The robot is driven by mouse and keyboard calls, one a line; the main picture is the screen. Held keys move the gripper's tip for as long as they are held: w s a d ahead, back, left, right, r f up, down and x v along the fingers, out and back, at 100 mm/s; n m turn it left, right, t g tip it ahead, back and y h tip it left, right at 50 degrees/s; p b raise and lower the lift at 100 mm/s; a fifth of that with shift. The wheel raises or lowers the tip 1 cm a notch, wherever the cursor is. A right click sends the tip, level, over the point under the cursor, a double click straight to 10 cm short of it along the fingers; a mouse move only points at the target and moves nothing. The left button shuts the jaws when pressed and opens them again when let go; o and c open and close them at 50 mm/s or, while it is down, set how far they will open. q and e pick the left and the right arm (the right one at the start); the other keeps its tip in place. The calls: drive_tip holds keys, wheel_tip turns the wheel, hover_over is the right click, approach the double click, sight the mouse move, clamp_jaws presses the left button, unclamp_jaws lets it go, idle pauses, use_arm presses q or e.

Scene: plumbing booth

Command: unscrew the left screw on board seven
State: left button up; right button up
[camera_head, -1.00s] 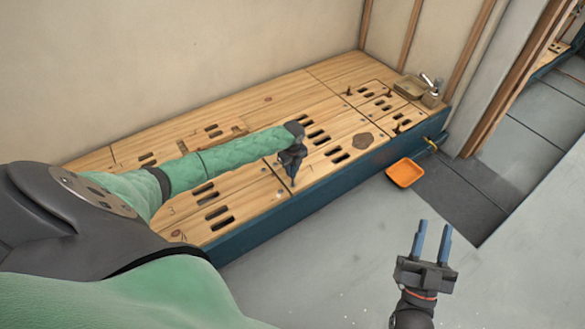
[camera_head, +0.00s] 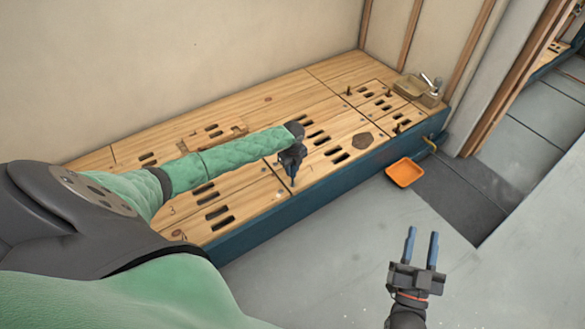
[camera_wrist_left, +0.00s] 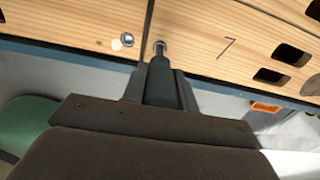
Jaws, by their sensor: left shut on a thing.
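Board seven, marked with a 7, shows in the left wrist view (camera_wrist_left: 205,30). Its left screw (camera_wrist_left: 160,47) is a small round metal head near the board's left end, beside the seam. My left gripper (camera_head: 293,170) points down over the board's front left part and is shut on a dark, narrow tool (camera_wrist_left: 159,80). The tool's tip is at the screw and seems to touch it; the tip hides part of the head. My right gripper (camera_head: 422,247) is open and empty, over the floor to the right.
Another screw head (camera_wrist_left: 127,39) and a pale disc lie on the neighbouring board. The slotted wooden deck (camera_head: 270,100) has a dark blue front edge.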

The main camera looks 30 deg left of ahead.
use_arm(q)
drive_tip(key=shift+n+p, duration=0.3)
drive_tip(key=shift+p, duration=0.35)
drive_tip(key=shift+r+p, duration=0.1)
drive_tip(key=shift+p, duration=0.2)
drive_tip(key=shift+m, duration=0.5)
use_arm(e)
wheel_tip(320, 180, down, 14)
drive_tip(key=g+h, duration=0.1)
drive_tip(key=g, duration=0.4)
drive_tip(key=shift+s+a, duration=0.25)
drive_tip(key=shift+a, duration=0.1)
